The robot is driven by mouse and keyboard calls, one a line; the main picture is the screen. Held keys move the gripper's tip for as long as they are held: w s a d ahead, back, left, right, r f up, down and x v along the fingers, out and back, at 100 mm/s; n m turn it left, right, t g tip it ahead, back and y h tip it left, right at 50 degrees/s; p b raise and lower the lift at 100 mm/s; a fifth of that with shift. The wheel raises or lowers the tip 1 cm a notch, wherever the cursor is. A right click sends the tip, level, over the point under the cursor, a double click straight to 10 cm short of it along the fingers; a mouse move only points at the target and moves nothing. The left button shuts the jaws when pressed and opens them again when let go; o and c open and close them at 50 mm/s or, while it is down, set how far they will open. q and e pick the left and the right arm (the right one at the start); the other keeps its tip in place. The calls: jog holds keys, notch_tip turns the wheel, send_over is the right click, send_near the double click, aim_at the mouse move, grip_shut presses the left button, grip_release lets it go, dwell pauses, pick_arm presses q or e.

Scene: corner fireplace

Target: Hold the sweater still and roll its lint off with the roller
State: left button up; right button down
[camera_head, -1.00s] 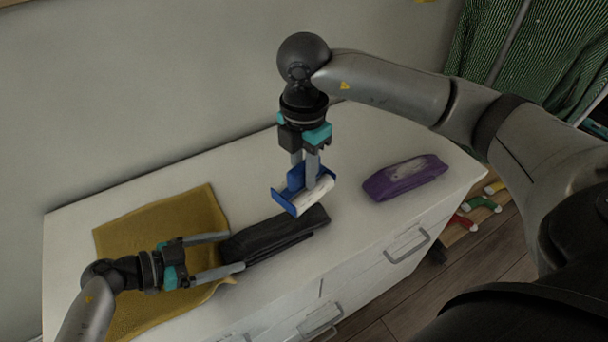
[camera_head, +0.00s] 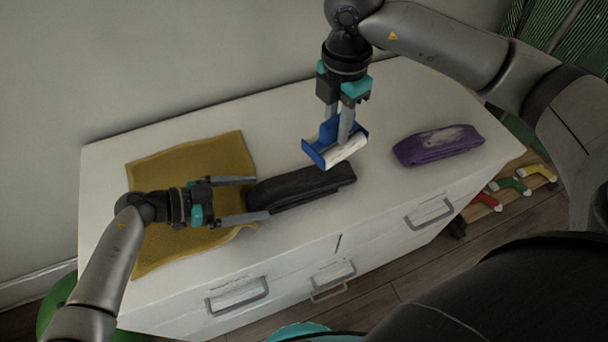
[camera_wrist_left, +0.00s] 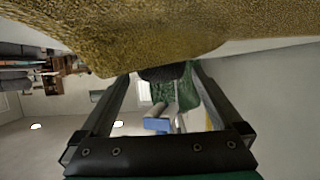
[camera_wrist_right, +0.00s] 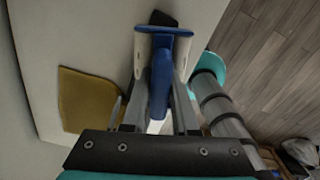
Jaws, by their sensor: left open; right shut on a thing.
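A dark folded garment (camera_head: 300,187), probably the sweater, lies on the white dresser top. My left gripper (camera_head: 260,198) is open, its two fingers on either side of the garment's left end; I cannot tell whether they touch it. My right gripper (camera_head: 338,128) is shut on the lint roller (camera_head: 349,150), which has a blue frame and a white roll. The roller appears held above the dresser near the garment's right end; a gap shows between them. The roller also shows in the right wrist view (camera_wrist_right: 160,85). The left wrist view shows it between the fingers (camera_wrist_left: 157,125).
A mustard cloth (camera_head: 165,170) lies spread under my left gripper. A purple folded item (camera_head: 438,145) with a whitish patch lies at the right. Bare dresser top (camera_head: 290,130) is free behind the garment. The front edge has drawers with handles (camera_head: 237,297).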

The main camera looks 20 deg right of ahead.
pick_arm(q)
jog(key=v, duration=1.2)
jog(key=shift+a, duration=0.1)
